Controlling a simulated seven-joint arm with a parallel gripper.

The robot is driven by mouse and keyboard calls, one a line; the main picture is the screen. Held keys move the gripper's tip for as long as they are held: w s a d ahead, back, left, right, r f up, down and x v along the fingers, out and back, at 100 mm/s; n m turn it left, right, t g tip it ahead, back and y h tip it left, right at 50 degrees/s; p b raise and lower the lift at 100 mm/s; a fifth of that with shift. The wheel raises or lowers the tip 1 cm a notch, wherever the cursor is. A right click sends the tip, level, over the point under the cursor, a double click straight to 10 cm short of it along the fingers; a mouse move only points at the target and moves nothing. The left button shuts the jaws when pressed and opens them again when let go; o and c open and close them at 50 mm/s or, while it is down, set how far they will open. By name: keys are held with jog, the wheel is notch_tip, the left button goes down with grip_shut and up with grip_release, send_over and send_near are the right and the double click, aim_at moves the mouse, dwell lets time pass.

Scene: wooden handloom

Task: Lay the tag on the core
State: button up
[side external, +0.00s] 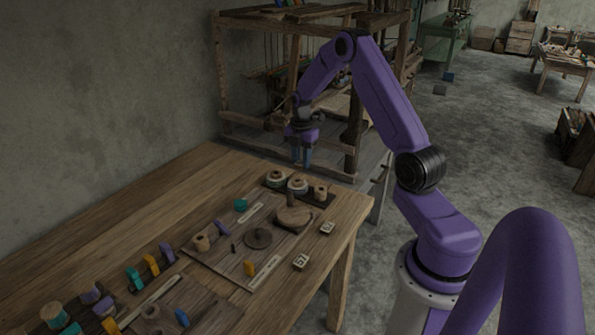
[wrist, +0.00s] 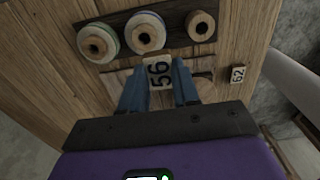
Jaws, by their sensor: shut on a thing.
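The held tag is not clear in the side view. Three round pieces stand on a dark rack (side external: 272,190): two wound spools (side external: 276,178) (side external: 298,185) and a bare wooden core (side external: 320,192) at the right end. In the wrist view the core (wrist: 201,26) has a dark centre hole and nothing visible on top; the tag is apart from it.
Another tag (wrist: 238,74), marked 62, lies on the bench; two pale tags (side external: 327,228) (side external: 301,262) lie near the right edge. A round wooden piece with a knob (side external: 293,216) and a dark disc (side external: 258,238) sit nearby. A loom frame (side external: 225,80) stands behind.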

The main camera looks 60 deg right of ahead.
aim_at(298, 162)
jog(key=w+f, duration=0.1)
jog(key=w+d+f, duration=0.1)
jog(key=f, duration=0.1)
jog(key=shift+w+d+f, duration=0.1)
jog(key=shift+d+f, duration=0.05)
jog(key=shift+d, duration=0.05)
jog(key=shift+f, duration=1.45)
jog(key=shift+f, duration=0.5)
jog(key=o, duration=1)
